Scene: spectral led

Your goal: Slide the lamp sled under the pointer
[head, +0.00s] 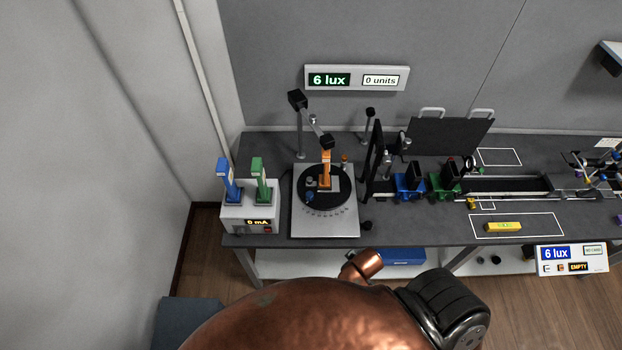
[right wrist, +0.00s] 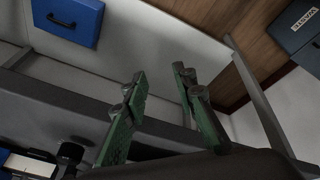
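An orange upright lamp piece (head: 326,170) stands on the round black turntable (head: 313,199) of a grey plate, below a jointed arm (head: 318,126) with dark ends. A blue lamp piece (head: 228,180) and a green one (head: 261,180) stand on a white box reading 0 mA (head: 236,222). I cannot tell for certain which part is the lamp sled or the pointer. My right gripper (right wrist: 161,82) has two green fingers spread apart, with nothing between them, in the right wrist view; it is below the tabletop level. My left gripper is out of view.
Blue (head: 407,183) and green (head: 443,184) carriages sit on a rail to the right of a black screen (head: 373,160). A yellow block (head: 503,226) lies in a white outline. A wall display (head: 356,79) reads 6 lux. A blue case (head: 403,256) is on the lower shelf.

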